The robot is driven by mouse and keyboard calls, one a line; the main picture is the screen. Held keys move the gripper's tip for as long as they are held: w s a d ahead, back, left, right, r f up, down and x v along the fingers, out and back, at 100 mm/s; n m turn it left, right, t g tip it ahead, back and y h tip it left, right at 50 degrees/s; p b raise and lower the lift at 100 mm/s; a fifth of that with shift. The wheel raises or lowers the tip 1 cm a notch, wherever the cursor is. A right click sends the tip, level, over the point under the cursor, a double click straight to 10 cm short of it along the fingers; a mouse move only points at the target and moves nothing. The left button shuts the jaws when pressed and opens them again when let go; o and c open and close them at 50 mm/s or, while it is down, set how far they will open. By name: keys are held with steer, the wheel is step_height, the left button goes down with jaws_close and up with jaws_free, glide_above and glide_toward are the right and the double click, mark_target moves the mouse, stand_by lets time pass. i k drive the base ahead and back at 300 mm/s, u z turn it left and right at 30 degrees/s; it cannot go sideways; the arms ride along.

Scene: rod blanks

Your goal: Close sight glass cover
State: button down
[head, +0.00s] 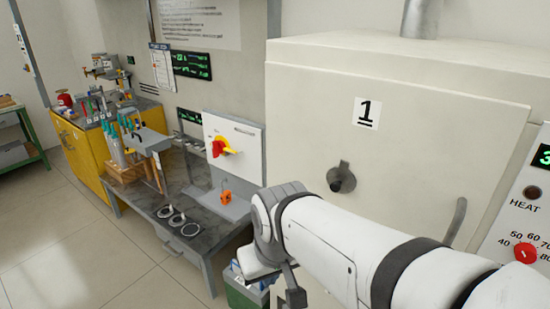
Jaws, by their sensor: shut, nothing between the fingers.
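The sight glass (341,182) is a dark round port on the front of the large cream oven door, below the label "1". Its small grey cover (344,167) shows at the upper edge of the port, and the dark round face is exposed below it. The cover's exact swing is too small to tell. My white arm reaches in from the lower right. My gripper (292,297) hangs low at the bottom middle, below and left of the sight glass and apart from it. It is shut and empty, partly cut off by the picture's lower edge.
The oven door has a grey handle (455,222) at its right. A control panel with a red knob (525,253) stands far right. A dark bench (150,205) with rings and a green bin (243,291) stand left. Floor at lower left is clear.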

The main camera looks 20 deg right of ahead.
mark_target(339, 180)
steer(key=z, duration=1.05)
steer(key=i, duration=0.1)
steer(key=u, duration=0.25)
